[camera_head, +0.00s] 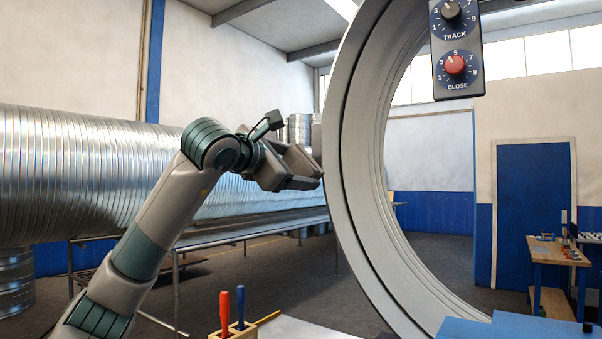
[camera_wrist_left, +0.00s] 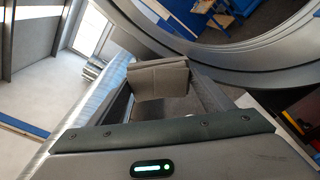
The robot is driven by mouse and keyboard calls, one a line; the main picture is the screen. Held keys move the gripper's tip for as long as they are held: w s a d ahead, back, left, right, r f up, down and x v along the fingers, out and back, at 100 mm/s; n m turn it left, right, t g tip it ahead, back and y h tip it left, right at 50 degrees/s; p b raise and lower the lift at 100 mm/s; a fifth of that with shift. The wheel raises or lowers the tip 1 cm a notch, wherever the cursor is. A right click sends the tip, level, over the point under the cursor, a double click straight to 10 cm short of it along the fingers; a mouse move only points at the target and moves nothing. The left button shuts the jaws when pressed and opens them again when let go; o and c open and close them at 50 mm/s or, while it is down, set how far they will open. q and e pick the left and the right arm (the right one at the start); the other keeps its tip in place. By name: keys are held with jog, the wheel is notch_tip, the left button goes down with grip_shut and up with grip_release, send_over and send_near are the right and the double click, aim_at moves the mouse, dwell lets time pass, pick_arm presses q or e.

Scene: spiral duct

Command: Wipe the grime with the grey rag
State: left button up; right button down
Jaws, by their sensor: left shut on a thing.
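My left gripper (camera_head: 304,172) is raised in the middle of the head view, with its fingertips close to the left side of the big grey ring (camera_head: 350,175). I cannot tell whether it touches the ring. In the left wrist view, the grey rag (camera_wrist_left: 158,82) shows as a folded grey-brown piece between the fingers, and the gripper is shut on it. The ring (camera_wrist_left: 240,62) curves just beyond the rag. I cannot make out any grime in either view. My right gripper is not in view.
A control panel (camera_head: 456,50) with a TRACK knob and a red CLOSE knob hangs at the upper right. A long ribbed metal duct (camera_head: 80,170) lies at the left. A wooden holder (camera_head: 233,332) with red and blue handles stands low in front. A workbench (camera_head: 553,252) stands far right.

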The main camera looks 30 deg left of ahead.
pick_arm(q)
jog(key=shift+s+a, duration=0.15)
jog(key=shift+s, duration=0.65)
